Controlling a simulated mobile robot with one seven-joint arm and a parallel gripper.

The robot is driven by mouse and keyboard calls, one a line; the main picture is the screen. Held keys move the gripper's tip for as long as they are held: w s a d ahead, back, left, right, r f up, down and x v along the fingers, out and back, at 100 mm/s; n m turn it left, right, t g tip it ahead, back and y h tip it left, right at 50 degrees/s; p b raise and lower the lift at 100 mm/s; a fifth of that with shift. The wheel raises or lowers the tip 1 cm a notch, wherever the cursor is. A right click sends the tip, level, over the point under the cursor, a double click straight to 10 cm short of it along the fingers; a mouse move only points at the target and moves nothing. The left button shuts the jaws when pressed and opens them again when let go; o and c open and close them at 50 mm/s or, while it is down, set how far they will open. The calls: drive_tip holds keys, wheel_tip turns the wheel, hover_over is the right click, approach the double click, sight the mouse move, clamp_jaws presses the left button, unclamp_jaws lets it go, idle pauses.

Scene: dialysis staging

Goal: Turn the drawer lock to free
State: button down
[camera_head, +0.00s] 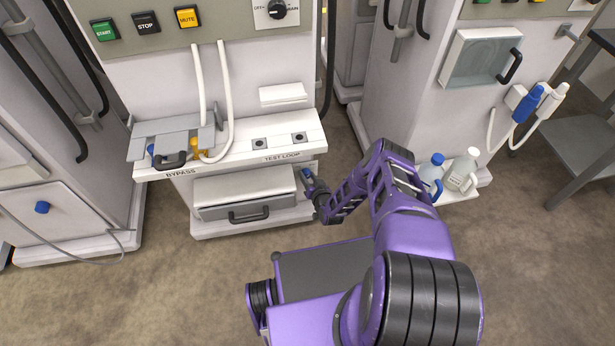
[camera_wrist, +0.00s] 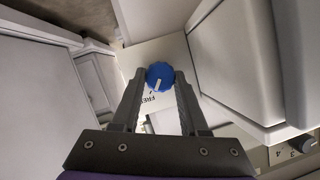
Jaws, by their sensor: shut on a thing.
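The drawer lock is a round blue knob (camera_wrist: 160,74) on a pale panel in the wrist view. A white mark shows on its lower part, towards the printed word FREE, of which the last letters are hard to read. My gripper (camera_wrist: 161,84) has a finger on each side of the knob and is shut on it. In the head view my gripper (camera_head: 308,182) is at the right of the drawer (camera_head: 245,187), low on the middle machine. The drawer has a dark handle (camera_head: 248,215) and looks shut. A little blue of the knob (camera_head: 307,173) shows there.
A shelf marked BYPASS and TEST LOOP (camera_head: 240,156) juts out above the drawer. A similar machine at the left has a blue knob (camera_head: 42,207). Bottles (camera_head: 460,172) stand on a ledge to the right of my arm. The floor in front is clear.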

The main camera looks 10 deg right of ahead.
drive_tip(key=shift+d+m+y, duration=0.1)
drive_tip(key=shift+m+y, duration=0.3)
drive_tip(key=shift+m, duration=0.1)
idle(0.3)
drive_tip(key=shift+c, duration=2.1)
unclamp_jaws()
